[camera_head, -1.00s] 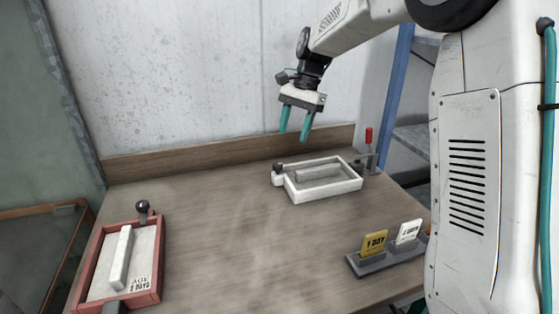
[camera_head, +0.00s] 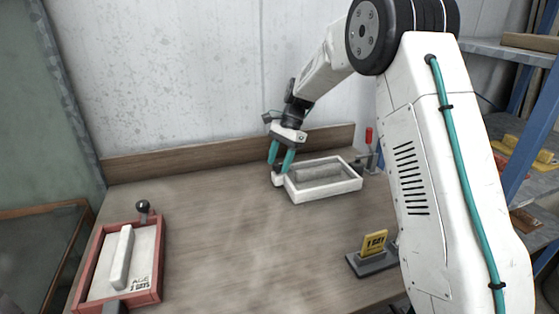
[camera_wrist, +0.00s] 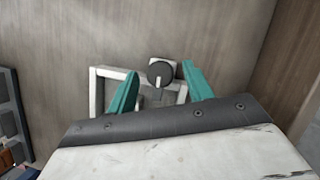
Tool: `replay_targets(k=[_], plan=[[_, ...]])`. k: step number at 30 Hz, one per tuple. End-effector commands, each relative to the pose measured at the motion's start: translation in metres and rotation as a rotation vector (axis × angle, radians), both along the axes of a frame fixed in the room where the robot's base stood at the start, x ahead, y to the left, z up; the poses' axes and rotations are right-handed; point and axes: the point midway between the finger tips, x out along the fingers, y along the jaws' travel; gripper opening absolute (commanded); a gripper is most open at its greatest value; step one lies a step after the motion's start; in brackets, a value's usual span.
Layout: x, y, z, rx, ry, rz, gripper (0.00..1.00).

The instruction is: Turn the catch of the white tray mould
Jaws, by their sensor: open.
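The white tray mould (camera_head: 325,195) lies on the table at the back right, with a grey block in its middle. Its dark round catch knob is at the left back corner, mostly hidden by my fingers in the head view. In the wrist view the catch (camera_wrist: 161,73) is a dark round knob with a pale mark, beside the white tray frame (camera_wrist: 97,92). My gripper (camera_head: 282,160) is open with teal fingers, pointing down over that corner. In the wrist view the gripper (camera_wrist: 158,85) has one finger on each side of the knob, and no contact shows.
A red tray mould (camera_head: 157,262) with a dark knob stands at the front left. A yellow "1 DAY" card (camera_head: 375,243) stands in a grey holder at the front right. A red-handled clamp (camera_head: 368,146) stands behind the white mould. The middle of the table is clear.

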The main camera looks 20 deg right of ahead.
Motion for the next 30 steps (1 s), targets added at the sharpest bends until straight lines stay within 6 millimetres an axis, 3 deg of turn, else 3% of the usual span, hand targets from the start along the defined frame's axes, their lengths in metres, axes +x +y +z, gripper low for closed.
replay_targets(k=[8, 13, 23, 30], plan=[[-0.0006, 0.0012, -0.0022, 0.0, 0.0, 0.001, 0.51], [-0.0005, 0.0012, -0.0021, 0.0, 0.0, 0.001, 0.07], [0.0002, 0.0013, -0.002, 0.0, -0.001, 0.029, 0.07], [0.0011, 0.0021, -0.0018, 0.0, -0.001, 0.156, 0.07]])
